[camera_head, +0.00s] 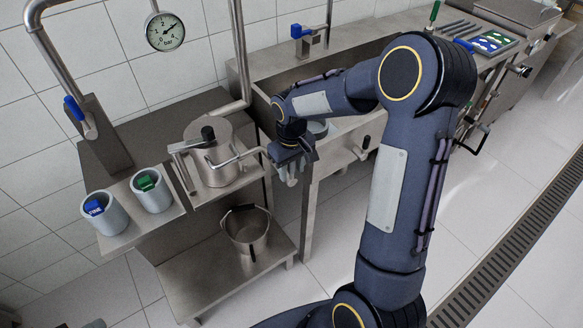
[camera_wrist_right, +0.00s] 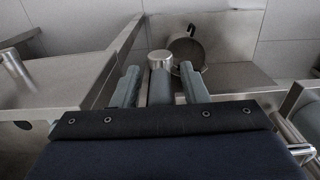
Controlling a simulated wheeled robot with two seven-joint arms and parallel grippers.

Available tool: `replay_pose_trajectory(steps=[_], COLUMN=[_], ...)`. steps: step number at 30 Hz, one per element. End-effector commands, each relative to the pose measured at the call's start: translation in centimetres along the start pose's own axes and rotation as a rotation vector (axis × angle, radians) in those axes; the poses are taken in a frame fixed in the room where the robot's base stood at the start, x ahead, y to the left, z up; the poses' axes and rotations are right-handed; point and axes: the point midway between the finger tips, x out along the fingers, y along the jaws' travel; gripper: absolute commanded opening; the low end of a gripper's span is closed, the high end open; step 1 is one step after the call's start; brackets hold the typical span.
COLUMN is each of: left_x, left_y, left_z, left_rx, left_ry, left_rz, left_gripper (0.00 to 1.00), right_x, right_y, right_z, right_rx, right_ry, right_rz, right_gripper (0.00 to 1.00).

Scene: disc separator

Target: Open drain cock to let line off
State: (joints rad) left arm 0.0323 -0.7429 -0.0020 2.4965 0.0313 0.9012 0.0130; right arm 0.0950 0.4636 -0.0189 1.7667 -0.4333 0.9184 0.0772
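My right gripper (camera_head: 292,168) points down beside the left end of the steel trough, near the end of a steel arm (camera_head: 240,158) from the lidded pot. In the right wrist view its two grey fingers (camera_wrist_right: 160,88) stand apart on either side of a short cylinder with a steel cap (camera_wrist_right: 160,60); narrow gaps show. I cannot tell whether this is the drain cock. Other cocks are a dark-ended handle on the trough front (camera_head: 365,143), a blue lever on the left pipe (camera_head: 75,108) and a blue lever behind the trough (camera_head: 297,32). My left gripper is out of view.
A round gauge (camera_head: 165,31) marked bar hangs on the wall, needle above zero. The lidded pot (camera_head: 212,165) and two cups with blue (camera_head: 107,218) and green (camera_head: 152,194) items stand left. An open pot (camera_head: 246,228) sits on the lower shelf. The floor in front is clear.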

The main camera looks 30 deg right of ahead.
Motion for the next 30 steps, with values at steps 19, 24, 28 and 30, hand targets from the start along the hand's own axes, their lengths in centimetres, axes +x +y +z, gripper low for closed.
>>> replay_pose_trajectory(steps=[19, 24, 28, 30], left_x=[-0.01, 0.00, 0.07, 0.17], left_y=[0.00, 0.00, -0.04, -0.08], left_z=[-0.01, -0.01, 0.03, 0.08], left_rx=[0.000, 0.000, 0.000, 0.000], left_ry=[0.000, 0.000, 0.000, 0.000], left_rz=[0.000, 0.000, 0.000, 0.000], left_gripper=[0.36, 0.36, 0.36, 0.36], right_x=[0.22, 0.21, 0.23, 0.26], right_y=[-0.03, -0.03, -0.08, -0.14], right_z=[0.00, -0.01, -0.24, -0.55], right_rx=[0.000, 0.000, -0.002, -0.002], right_ry=[0.001, 0.001, 0.001, 0.001], right_rz=[-0.001, 0.000, 0.010, 0.024], right_gripper=[0.00, 0.00, 0.00, 0.00])
